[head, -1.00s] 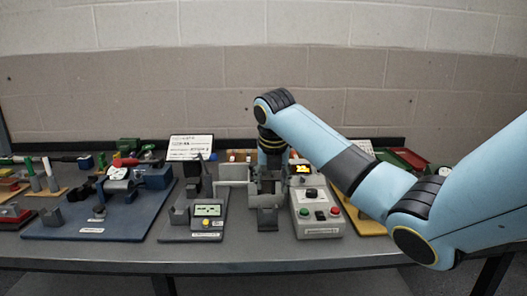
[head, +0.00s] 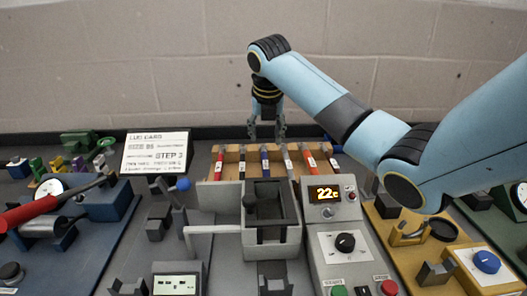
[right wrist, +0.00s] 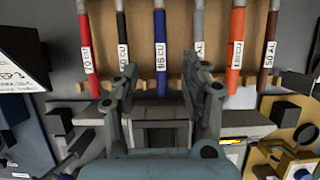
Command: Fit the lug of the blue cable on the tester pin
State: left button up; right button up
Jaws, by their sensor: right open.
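The blue cable (right wrist: 160,35) stands in a wooden rack, with a white label on it, among other cables. It also shows in the head view (head: 265,158) below my right gripper (head: 267,132). In the right wrist view my right gripper (right wrist: 163,78) is open, with one finger on each side of the blue cable's line and nothing held. I cannot tell how far the fingers are from the cable. The lug of the blue cable and the tester pin cannot be made out. My left gripper is not in view.
The wooden rack (head: 240,155) also holds red, black, grey, orange and brown cables. In front stand a grey fixture (head: 272,238) and a control box (head: 330,212) with a lit display. A step card (head: 156,152) stands left. A yellow-based station (head: 408,262) is at right.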

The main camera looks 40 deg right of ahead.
send_over(265, 159)
jog(key=s+a, duration=0.2)
jog(key=f, duration=0.4)
jog(key=shift+d+f, duration=0.1)
jog(key=shift+d, duration=0.1)
jog(key=x, duration=0.5)
jog(key=shift+p, duration=0.3)
jog(key=shift+w+d+f, duration=0.15)
jog(key=shift+w+f, duration=0.1)
jog(key=shift+f, duration=0.3)
jog(key=shift+c, duration=0.8)
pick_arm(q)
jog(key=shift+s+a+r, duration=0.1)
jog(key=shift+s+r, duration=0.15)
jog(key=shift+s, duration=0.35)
pick_arm(e)
grip_shut()
